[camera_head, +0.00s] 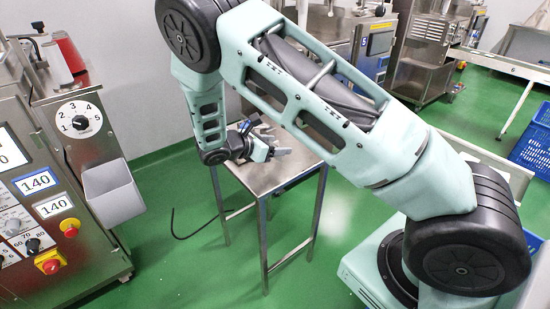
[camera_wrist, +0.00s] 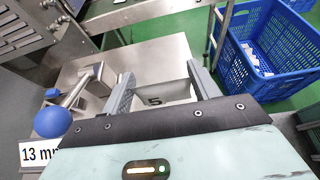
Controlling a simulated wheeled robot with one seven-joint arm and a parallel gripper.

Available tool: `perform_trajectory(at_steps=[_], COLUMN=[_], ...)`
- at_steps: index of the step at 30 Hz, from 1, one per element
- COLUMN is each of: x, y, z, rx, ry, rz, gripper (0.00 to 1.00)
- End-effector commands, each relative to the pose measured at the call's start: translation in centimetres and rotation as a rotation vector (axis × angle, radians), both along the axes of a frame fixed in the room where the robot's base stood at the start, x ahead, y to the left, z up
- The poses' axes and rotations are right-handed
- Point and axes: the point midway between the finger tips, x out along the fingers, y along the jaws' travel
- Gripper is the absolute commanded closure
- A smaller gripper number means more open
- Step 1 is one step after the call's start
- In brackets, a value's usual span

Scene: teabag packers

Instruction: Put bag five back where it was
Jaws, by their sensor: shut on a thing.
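My gripper (camera_wrist: 160,80) is shut on a pale bag marked 5, bag five (camera_wrist: 168,92), which sits between the two grey fingers in the wrist view. In the head view my gripper (camera_head: 264,149) is over the small steel table (camera_head: 272,178). Its fingers point right there, and the bag cannot be made out clearly. In the wrist view a steel surface lies beyond the fingers.
In the wrist view a blue ball knob (camera_wrist: 52,123) on a metal lever and a "13 mm" sign (camera_wrist: 38,153) are close at the left. A blue crate (camera_wrist: 275,82) with pale packets stands right. In the head view a machine with a grey bin (camera_head: 113,193) stands left.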

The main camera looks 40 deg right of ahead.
Motion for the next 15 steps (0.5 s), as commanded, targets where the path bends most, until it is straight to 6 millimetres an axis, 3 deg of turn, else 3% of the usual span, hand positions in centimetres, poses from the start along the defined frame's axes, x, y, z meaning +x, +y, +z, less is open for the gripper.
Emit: perform_trajectory(at_steps=[9,15], x=[0.0,0.0], y=[0.0,0.0], z=[-3.6,-4.0], rx=[0.000,0.000], ry=[0.001,-0.002], rz=[0.000,0.001], gripper=[0.63,0.63])
